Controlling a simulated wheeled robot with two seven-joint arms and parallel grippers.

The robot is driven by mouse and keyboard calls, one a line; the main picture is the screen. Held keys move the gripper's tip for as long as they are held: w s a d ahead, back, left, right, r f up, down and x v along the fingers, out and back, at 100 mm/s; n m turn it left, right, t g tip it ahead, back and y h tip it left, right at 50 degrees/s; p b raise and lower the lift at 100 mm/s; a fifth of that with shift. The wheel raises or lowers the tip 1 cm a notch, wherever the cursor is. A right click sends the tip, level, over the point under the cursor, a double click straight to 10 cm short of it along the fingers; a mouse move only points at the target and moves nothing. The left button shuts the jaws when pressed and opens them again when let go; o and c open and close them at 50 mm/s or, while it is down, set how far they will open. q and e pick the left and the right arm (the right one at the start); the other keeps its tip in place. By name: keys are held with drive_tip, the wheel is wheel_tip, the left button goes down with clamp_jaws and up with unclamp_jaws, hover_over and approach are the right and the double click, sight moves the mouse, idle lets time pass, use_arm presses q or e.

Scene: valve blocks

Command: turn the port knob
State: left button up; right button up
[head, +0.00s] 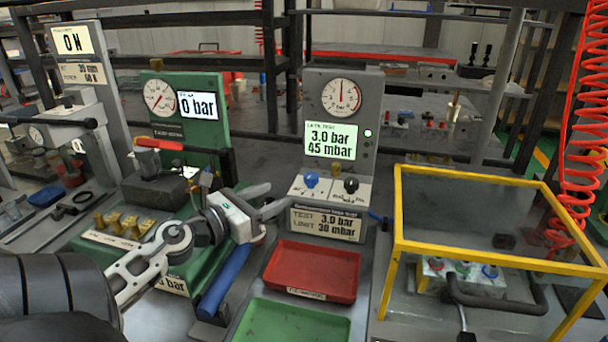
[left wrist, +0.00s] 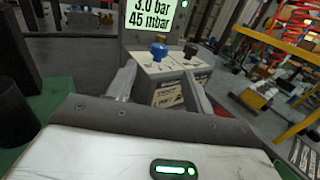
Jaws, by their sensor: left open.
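A grey leak test station (head: 342,125) stands in the middle of the head view, with a gauge and a lit screen reading 3.0 bar, 45 mbar. Its sloped white panel carries a blue knob (head: 311,180) on the left and a black knob (head: 351,185) on the right. The labels are too small to tell which is the port knob. Both the blue knob (left wrist: 159,51) and the black knob (left wrist: 190,51) show in the left wrist view. My left gripper (head: 279,197) is open and empty, left of the panel and apart from both knobs, its fingers pointing toward the panel.
A red tray (head: 312,270) and a green tray (head: 290,322) lie in front of the station. A yellow-framed clear guard (head: 400,215) stands to the right. A green station (head: 185,115) with a red-handled clamp and brass fittings stands to the left, close to my arm.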

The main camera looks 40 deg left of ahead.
sight(306, 179)
use_arm(q)
drive_tip(key=w, duration=0.3)
drive_tip(key=w+p, duration=0.1)
drive_tip(key=w, duration=0.5)
drive_tip(key=shift+w+d+p, duration=0.2)
drive_tip(key=shift+d+p, duration=0.15)
drive_tip(key=c, duration=1)
